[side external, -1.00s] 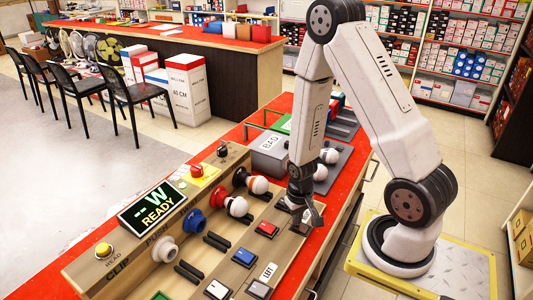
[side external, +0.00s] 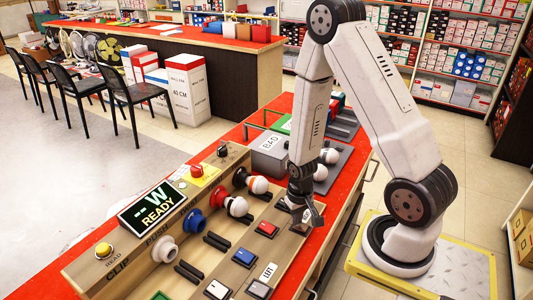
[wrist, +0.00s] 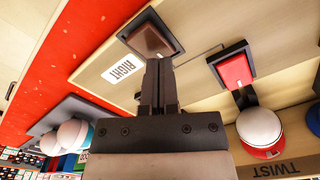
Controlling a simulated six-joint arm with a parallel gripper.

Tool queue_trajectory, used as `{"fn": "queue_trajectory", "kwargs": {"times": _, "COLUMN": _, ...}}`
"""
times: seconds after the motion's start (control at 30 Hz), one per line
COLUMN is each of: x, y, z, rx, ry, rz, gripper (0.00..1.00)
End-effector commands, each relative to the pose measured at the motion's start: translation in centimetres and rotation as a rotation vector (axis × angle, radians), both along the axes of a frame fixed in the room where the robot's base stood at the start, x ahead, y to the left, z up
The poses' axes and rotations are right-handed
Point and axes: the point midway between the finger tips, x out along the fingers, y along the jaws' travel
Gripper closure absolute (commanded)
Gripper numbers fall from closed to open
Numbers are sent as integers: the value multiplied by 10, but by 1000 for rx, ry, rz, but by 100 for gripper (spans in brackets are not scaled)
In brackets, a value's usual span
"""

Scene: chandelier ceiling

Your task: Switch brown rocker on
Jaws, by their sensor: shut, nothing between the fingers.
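The brown rocker (wrist: 151,41) sits in a black frame at the top of the wrist view, beside a white label reading RIGHT. My gripper (wrist: 158,66) is shut and empty, its fingertips at the lower edge of the rocker in that view. I cannot tell whether they touch it or which way the rocker is tilted. In the side view my gripper (side external: 311,219) is low over the right end of the wooden panel (side external: 215,265), and it and the arm largely hide the brown rocker there.
A red rocker (wrist: 236,70) and a white bulb (wrist: 259,127) in a red socket are to the right in the wrist view. The side view shows a blue rocker (side external: 244,258), several bulbs and sockets, a READY display (side external: 153,206) and a grey BAD box (side external: 270,153).

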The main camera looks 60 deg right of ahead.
Motion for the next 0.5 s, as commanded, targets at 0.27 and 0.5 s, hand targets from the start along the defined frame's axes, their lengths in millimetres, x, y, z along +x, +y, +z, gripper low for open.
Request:
{"fn": "queue_trajectory", "kwargs": {"times": 0.27, "x": 0, "y": 0, "z": 16, "rx": -1, "ry": -2, "rz": 0, "gripper": 100}}
{"fn": "queue_trajectory", "kwargs": {"times": 0.5, "x": 0, "y": 0, "z": 30, "rx": 0, "ry": -1, "rz": 0, "gripper": 100}}
